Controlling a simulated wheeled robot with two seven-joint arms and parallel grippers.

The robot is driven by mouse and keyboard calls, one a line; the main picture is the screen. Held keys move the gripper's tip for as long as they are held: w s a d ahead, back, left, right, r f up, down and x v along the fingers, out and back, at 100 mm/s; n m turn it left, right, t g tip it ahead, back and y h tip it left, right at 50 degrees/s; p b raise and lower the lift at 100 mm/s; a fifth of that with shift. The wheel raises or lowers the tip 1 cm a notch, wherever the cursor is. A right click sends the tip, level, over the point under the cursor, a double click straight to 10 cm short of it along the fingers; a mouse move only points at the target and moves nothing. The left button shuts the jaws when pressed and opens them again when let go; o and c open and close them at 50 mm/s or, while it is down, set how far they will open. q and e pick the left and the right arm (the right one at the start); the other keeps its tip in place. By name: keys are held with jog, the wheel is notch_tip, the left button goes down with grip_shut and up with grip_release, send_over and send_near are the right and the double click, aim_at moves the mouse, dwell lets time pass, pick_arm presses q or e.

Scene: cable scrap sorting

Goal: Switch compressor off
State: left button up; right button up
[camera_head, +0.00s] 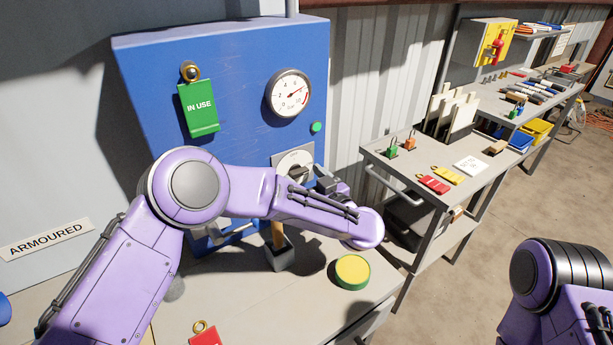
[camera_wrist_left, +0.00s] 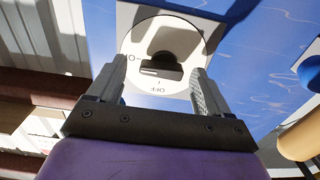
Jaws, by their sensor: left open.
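The compressor's blue cabinet (camera_head: 235,65) carries a round pressure gauge (camera_head: 289,94), a green light (camera_head: 316,127) and a rotary switch (camera_head: 294,168) on a grey plate. Contact with the knob cannot be told. In the head view my left forearm crosses just below the switch, partly hiding it. My right gripper is out of frame.
A green "IN USE" tag (camera_head: 200,108) hangs on the cabinet. A red tag (camera_head: 205,337) lies at the front. A side bench (camera_head: 400,172) holds tags and tools.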

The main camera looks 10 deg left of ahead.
pick_arm(q)
jog(key=shift+s+r, duration=0.2)
jog(key=shift+s, duration=0.1)
jog(key=shift+w+f, duration=0.15)
jog(key=c, duration=1)
jog(key=shift+c, duration=0.2)
jog(key=shift+n, duration=0.3)
jog(key=n+b, duration=0.1)
jog(key=n, duration=0.2)
jog(key=n+b, duration=0.2)
jog(key=n, duration=0.3)
jog(key=n+b, duration=0.3)
jog(key=n, duration=0.1)
jog(key=shift+a+f+n, duration=0.1)
jog(key=shift+n, duration=0.2)
jog(key=shift+n+b, duration=1.6)
jog(key=shift+n, duration=0.7)
